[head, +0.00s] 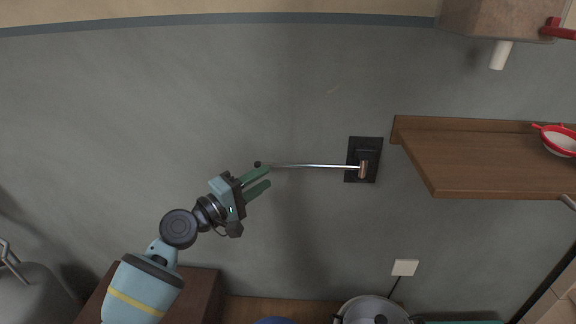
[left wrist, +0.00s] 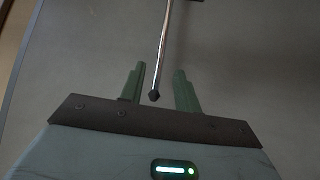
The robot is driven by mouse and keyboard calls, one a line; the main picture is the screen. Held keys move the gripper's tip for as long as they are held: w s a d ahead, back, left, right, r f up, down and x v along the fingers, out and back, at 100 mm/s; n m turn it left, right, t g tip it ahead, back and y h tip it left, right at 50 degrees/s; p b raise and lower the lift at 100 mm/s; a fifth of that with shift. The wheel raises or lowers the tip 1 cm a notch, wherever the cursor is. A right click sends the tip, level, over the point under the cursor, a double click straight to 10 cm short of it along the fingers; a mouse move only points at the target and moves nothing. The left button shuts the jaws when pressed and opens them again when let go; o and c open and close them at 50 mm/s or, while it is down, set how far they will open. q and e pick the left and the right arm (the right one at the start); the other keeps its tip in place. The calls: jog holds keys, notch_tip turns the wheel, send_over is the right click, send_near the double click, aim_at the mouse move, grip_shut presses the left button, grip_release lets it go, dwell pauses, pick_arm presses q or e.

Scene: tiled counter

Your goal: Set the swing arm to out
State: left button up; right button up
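The swing arm (head: 310,166) is a thin chrome rod with a dark knob at its left end. It runs leftward from a black wall plate (head: 372,150) on the grey wall. My left gripper (head: 268,177) is at the rod's free end, its green fingers apart. In the left wrist view the rod (left wrist: 164,45) comes down between the two open fingers (left wrist: 158,78), with its dark tip near the palm. I see no finger closed on it. My right gripper is not in view.
A wooden shelf (head: 480,165) with a red-rimmed strainer (head: 557,140) is right of the wall plate. A box with a white spout (head: 500,55) hangs above. A pot (head: 370,310) and a white wall switch (head: 404,267) are below. The wall left of the rod is clear.

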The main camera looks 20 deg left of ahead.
aim_at(285, 166)
pick_arm(q)
jog(key=shift+x, duration=3.85)
jog(key=shift+f, duration=0.1)
grip_shut()
